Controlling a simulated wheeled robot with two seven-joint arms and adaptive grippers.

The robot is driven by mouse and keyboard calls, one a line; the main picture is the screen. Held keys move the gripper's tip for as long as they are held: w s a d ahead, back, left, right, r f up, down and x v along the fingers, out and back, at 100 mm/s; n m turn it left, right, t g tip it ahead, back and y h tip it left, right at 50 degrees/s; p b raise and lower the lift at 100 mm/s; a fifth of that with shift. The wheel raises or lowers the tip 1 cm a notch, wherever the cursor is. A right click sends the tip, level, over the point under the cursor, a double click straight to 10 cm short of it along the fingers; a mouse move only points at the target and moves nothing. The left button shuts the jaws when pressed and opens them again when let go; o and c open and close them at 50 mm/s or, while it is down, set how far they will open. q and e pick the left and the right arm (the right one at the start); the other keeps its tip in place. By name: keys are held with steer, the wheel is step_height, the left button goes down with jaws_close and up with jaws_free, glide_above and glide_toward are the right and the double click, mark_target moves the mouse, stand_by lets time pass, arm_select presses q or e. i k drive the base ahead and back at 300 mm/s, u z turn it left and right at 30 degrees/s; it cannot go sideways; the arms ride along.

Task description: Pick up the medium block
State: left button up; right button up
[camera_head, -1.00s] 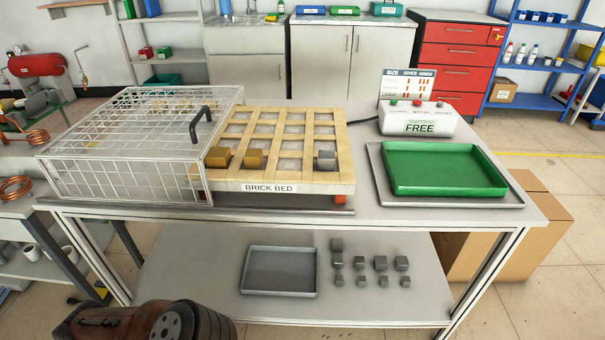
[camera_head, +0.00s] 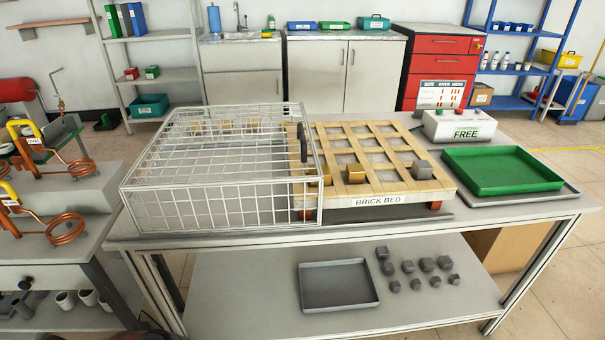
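Several grey blocks of differing sizes lie on the lower shelf, including a larger one (camera_head: 427,264) and a smaller one (camera_head: 415,284). On the slatted brick bed (camera_head: 376,189) sit a grey block (camera_head: 422,169) at the right and a gold block (camera_head: 355,174) to its left. Another gold block (camera_head: 326,179) is partly behind the cage's right edge. More blocks show dimly through the wire at the back of the cage. I cannot tell from their looks which block is the medium one. Neither of my grippers is in view.
The wire cage (camera_head: 215,206) covers the table's left part. A green tray (camera_head: 500,190) and a control box (camera_head: 459,126) marked FREE stand at the right. A grey tray (camera_head: 338,302) lies on the lower shelf. Copper coils (camera_head: 68,231) stand on the left bench.

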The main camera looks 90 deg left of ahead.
mark_target(354, 173)
steer(key=k, duration=0.2)
steer(key=u, duration=2.45)
steer(key=i, duration=0.15)
steer(key=z, duration=0.15)
